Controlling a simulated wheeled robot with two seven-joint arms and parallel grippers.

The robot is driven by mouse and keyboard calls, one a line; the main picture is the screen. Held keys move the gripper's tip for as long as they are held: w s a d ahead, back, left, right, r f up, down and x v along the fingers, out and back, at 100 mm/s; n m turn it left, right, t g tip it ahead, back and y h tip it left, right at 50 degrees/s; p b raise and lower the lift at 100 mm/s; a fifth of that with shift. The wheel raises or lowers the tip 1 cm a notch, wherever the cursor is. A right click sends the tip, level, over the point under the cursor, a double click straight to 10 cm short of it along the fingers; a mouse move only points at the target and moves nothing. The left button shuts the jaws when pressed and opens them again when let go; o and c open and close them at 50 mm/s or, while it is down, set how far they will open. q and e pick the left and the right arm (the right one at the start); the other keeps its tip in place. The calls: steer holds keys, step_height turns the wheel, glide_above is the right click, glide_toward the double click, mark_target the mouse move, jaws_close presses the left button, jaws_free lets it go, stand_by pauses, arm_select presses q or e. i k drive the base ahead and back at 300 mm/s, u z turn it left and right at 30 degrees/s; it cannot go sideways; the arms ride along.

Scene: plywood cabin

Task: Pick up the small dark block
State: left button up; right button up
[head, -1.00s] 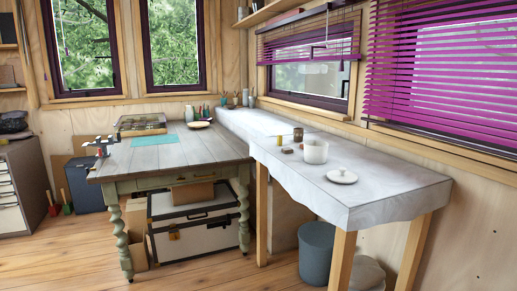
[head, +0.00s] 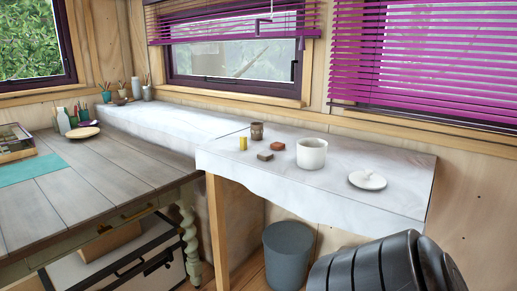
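The small dark block (head: 265,155) lies on the white marble-like counter (head: 350,205), near its front left part. A reddish-brown block (head: 277,146) lies just behind it to the right, and a small yellow cylinder (head: 243,143) stands behind it to the left. Neither of my grippers is in view. A black ribbed part at the bottom right looks like a link of my arm, in front of the counter's lower right side.
A brown cup (head: 257,131), a white pot (head: 311,154) and a white lid (head: 367,180) stand on the counter around the blocks. A grey wooden table (head: 100,185) is at left. A grey bin (head: 288,255) stands below the counter.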

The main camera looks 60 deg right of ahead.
mark_target(264, 156)
steer(key=z, duration=1)
steer(key=i, duration=1.1)
steer(key=z, duration=1.15)
